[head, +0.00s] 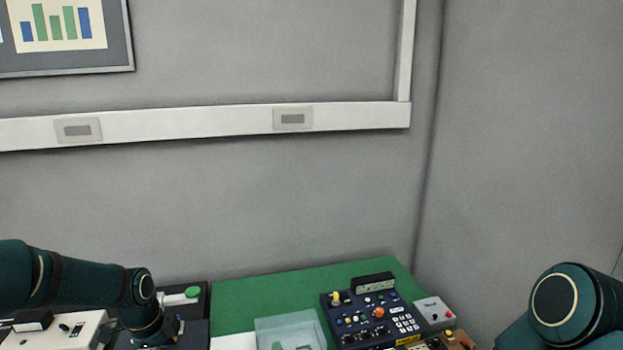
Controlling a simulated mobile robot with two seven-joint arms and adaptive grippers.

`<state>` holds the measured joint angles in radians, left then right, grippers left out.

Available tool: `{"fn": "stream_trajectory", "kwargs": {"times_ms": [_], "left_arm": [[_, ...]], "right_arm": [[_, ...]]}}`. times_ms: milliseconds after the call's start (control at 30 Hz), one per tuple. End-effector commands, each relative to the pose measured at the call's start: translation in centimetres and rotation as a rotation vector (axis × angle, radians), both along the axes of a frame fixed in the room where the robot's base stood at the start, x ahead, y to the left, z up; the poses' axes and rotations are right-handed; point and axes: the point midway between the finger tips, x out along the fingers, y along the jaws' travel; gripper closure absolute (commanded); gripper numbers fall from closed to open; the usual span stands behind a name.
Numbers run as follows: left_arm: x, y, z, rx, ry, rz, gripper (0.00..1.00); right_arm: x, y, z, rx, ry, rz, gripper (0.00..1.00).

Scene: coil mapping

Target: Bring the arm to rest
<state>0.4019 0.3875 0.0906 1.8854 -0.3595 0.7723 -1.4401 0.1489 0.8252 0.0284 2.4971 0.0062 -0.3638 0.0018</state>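My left arm comes in from the left edge in the head view and bends down over dark equipment at the lower left. Its lower end reaches the bottom of the picture, and I cannot make out the gripper fingers there. My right arm shows only as a rounded dark green joint at the lower right corner. Its gripper is outside the picture. Nothing held by either arm can be seen.
A green mat (262,292) covers the table's back. On it are a blue control box (372,318) with knobs and buttons, a grey box (434,311) and a clear bin (290,330). A green button (192,292) and a white device (62,332) lie near my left arm.

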Motion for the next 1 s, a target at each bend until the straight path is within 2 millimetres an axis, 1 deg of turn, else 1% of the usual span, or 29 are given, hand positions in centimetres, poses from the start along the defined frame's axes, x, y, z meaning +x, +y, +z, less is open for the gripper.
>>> {"fn": "stream_trajectory", "kwargs": {"times_ms": [33, 67, 100, 167, 200, 233, 300, 367, 400, 500, 600, 700, 800, 1000], "left_arm": [[-0.1, -2.4, -3.1, -0.040, 0.008, 0.060, 0.35], [-0.1, -3.7, -4.4, -0.064, 0.007, 0.111, 0.35], [-0.3, -5.5, -6.4, -0.096, 0.010, 0.181, 0.35], [-0.8, -8.4, -9.3, -0.147, 0.021, 0.302, 0.35], [-1.4, -10.3, -11.2, -0.181, 0.034, 0.389, 0.35], [-1.9, -11.8, -12.7, -0.205, 0.045, 0.456, 0.35], [-3.4, -15.0, -15.9, -0.258, 0.079, 0.628, 0.35], [-5.1, -17.5, -18.4, -0.294, 0.112, 0.778, 0.35], [-6.2, -18.9, -19.9, -0.313, 0.135, 0.877, 0.35], [-9.1, -21.5, -22.8, -0.344, 0.183, 1.103, 0.35], [-11.4, -23.1, -24.6, -0.358, 0.216, 1.281, 0.35], [-12.9, -23.8, -25.6, -0.364, 0.231, 1.401, 0.35], [-13.7, -24.0, -26.0, -0.367, 0.238, 1.461, 0.35], [-13.7, -24.1, -26.0, -0.370, 0.238, 1.479, 0.35]], "right_arm": [[0.1, 0.0, -1.0, -0.001, -0.001, 0.000, 0.49], [0.1, 0.1, -1.3, -0.001, -0.001, 0.000, 0.49], [0.1, 0.1, -1.7, -0.001, 0.000, 0.001, 0.49], [0.1, 0.1, -2.4, -0.002, 0.001, 0.001, 0.49], [0.1, 0.1, -2.8, -0.003, 0.002, 0.002, 0.49], [0.0, 0.2, -3.2, -0.003, 0.003, 0.003, 0.49], [-0.1, 0.2, -4.0, -0.003, 0.006, 0.003, 0.49], [-0.1, 0.2, -4.8, -0.004, 0.008, 0.004, 0.49], [-0.2, 0.2, -5.2, -0.005, 0.010, 0.005, 0.49], [-0.2, 0.3, -6.2, -0.006, 0.011, 0.006, 0.49], [-0.2, 0.3, -6.8, -0.007, 0.011, 0.007, 0.49], [-0.2, 0.3, -7.2, -0.008, 0.012, 0.007, 0.49], [-0.3, 0.4, -7.3, -0.008, 0.013, 0.008, 0.49], [-0.2, 0.4, -7.3, -0.008, 0.013, 0.008, 0.49]]}}
